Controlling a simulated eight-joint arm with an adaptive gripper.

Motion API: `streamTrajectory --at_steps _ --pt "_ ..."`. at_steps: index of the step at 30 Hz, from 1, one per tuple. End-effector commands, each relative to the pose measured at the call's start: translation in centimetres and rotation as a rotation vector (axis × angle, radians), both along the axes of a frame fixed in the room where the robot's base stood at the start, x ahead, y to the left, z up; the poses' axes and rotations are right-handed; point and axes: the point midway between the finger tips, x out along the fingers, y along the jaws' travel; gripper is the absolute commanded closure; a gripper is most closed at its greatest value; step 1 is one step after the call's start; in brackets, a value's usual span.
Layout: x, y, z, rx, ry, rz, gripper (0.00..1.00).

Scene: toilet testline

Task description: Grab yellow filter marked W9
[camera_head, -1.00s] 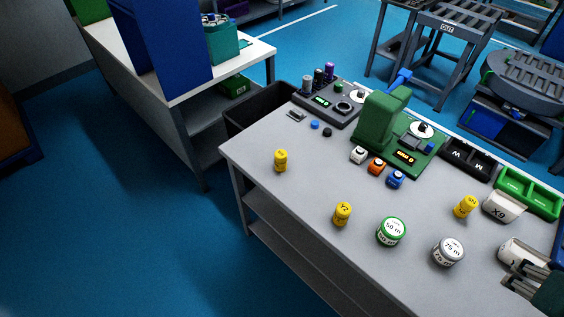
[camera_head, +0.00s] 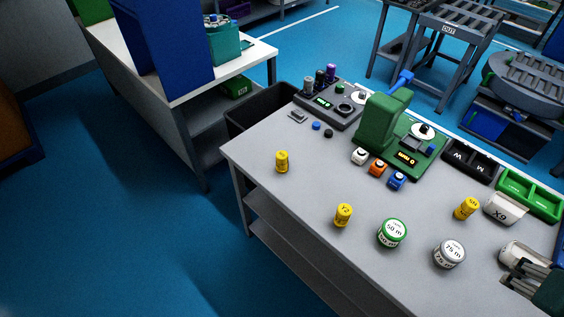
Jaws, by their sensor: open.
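Three yellow filters stand upright on the grey table (camera_head: 285,215). One yellow filter (camera_head: 281,162) is at the table's left part, and its label is too small to read. A second yellow filter (camera_head: 343,215), near the front edge, seems marked Y2. A third yellow filter (camera_head: 466,208) is at the right, beside a white bin marked X9; its mark is not clearly legible. My gripper (camera_head: 518,277) is at the bottom right corner, open, partly cut off by the picture edge. It is apart from all three filters, and nothing shows held in it.
Two round containers, green-rimmed 50 m (camera_head: 392,233) and grey 75 m (camera_head: 449,253), stand near the front. The white X9 bin (camera_head: 505,209) and another white bin (camera_head: 522,254) are at right.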

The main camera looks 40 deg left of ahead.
Motion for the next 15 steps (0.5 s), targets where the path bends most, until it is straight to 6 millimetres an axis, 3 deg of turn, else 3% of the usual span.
streamTrajectory --at_steps 8,15 --pt "2.2 2.7 1.5 -0.023 0.034 0.092 0.57" --pt "4.8 6.4 2.7 -0.051 0.076 0.208 0.57"
